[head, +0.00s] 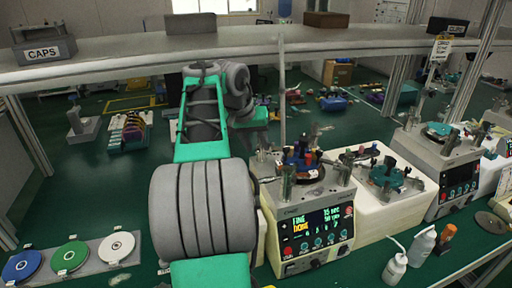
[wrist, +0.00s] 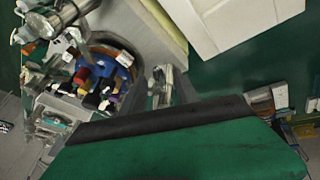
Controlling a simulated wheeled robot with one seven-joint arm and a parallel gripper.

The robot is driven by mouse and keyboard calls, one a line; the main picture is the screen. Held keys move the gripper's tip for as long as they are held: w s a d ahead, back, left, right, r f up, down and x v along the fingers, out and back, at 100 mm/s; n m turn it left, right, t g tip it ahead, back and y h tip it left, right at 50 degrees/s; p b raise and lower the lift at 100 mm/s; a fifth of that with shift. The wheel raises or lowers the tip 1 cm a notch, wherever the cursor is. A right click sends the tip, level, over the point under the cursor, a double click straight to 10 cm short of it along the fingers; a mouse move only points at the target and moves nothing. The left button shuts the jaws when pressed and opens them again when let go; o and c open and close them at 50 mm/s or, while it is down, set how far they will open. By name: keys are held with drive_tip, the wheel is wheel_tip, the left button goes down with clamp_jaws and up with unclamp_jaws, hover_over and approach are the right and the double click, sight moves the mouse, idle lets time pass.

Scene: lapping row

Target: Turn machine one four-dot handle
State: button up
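The nearest lapping machine (head: 312,238) stands right of my arm in the head view, with a lit display reading FINE and DONE. Its round top carries a cluster of blue, red and dark handles (head: 300,158). In the wrist view this cluster (wrist: 103,78) lies left of my gripper, with blue, orange, dark and pale parts. I cannot make out dots on any handle. My gripper's fingers (wrist: 162,88) appear apart in the wrist view, with a metallic part visible between them; I cannot tell whether they touch it. In the head view my arm hides most of the gripper.
White bottles (head: 395,268) stand in front. An overhead shelf (head: 330,42) crosses behind my arm. A tray with blue, green and white discs (head: 108,272) lies at left.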

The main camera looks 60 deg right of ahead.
clamp_jaws()
idle(0.3)
idle(1.1)
